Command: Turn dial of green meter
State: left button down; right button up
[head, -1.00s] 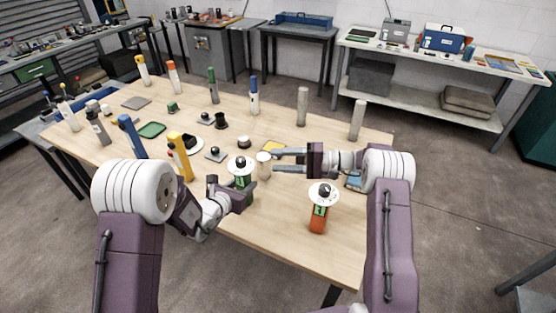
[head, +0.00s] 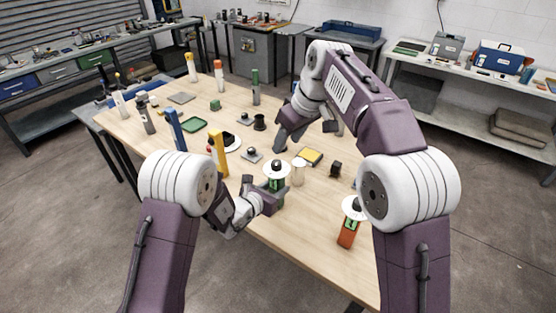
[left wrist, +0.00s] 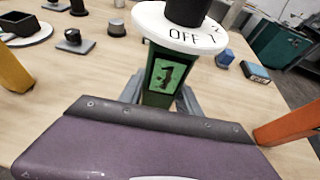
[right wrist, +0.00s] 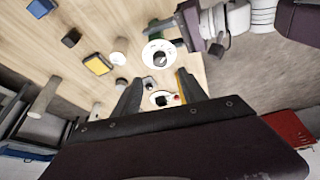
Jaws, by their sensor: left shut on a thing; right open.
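The green meter (head: 276,183) stands upright near the table's front edge, with a white dial plate and a black knob (head: 277,164) on top. My left gripper (head: 274,197) is shut on its body. In the left wrist view, the green meter (left wrist: 165,74) is between the fingers; its plate (left wrist: 167,31) reads OFF and 1, and the knob top is cut off. My right gripper (head: 284,146) is open and empty, tilted downward over the table behind the meter. In the right wrist view, the meter's knob (right wrist: 160,59) lies beyond my right gripper's fingertips (right wrist: 159,84), apart from them.
An orange meter (head: 348,235) with a similar dial stands at the right front. A pale cylinder (head: 298,174) is close beside the green meter. A yellow post (head: 218,155) and blue post (head: 175,130) stand to the left. A yellow-topped block (head: 310,157) lies behind.

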aim_at(277, 162)
jog(key=x, duration=1)
jog(key=shift+f, duration=0.1)
grip_shut()
